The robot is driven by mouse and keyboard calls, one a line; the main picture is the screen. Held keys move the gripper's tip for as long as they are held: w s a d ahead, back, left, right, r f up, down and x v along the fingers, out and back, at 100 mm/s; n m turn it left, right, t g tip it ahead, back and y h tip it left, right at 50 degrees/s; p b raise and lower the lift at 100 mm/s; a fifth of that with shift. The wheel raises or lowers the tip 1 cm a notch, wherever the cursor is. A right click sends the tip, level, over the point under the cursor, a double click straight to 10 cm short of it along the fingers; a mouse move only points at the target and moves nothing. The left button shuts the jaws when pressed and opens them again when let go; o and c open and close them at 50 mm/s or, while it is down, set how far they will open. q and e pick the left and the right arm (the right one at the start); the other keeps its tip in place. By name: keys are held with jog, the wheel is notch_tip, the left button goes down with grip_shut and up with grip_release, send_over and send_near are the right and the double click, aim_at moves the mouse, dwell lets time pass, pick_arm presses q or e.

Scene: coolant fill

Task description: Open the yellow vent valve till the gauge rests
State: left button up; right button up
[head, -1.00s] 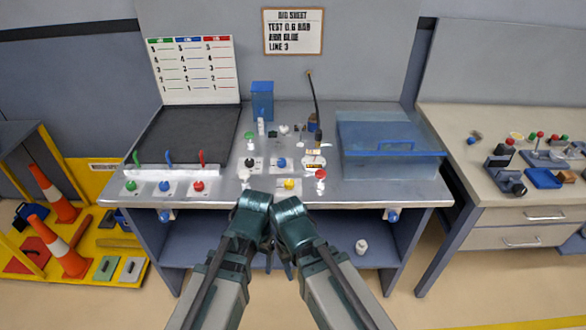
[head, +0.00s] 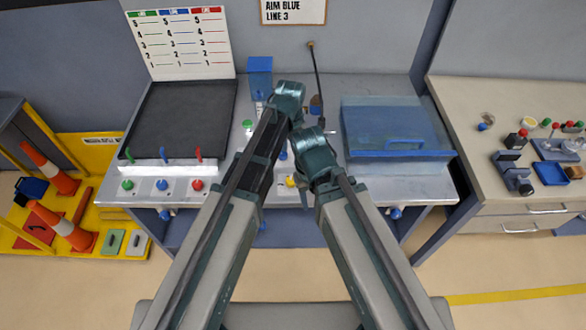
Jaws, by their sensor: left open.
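The yellow vent valve (head: 290,181) is a small yellow knob near the bench's front edge, partly covered by my arms. My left gripper (head: 297,119) is over the middle of the bench, beyond the valve and apart from it; it is open, its fingers mostly hidden by its wrist. My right gripper (head: 305,196) is close to the valve, just right of it in the picture; its jaws are mostly hidden under the wrist. I cannot make out the gauge; my arms cover much of the bench middle.
A clear blue-lidded box (head: 395,125) stands right of my arms. A dark tray (head: 185,115) lies left, with green, blue and red levers and knobs before it. A blue container (head: 259,75) stands behind. A side table (head: 500,105) holds small parts.

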aim_at(291, 180)
pick_arm(q)
jog(key=shift+s+f, duration=0.15)
notch_tip(291, 180, down, 14)
jog(key=b, duration=1.4)
jog(key=shift+r, duration=0.2)
grip_shut()
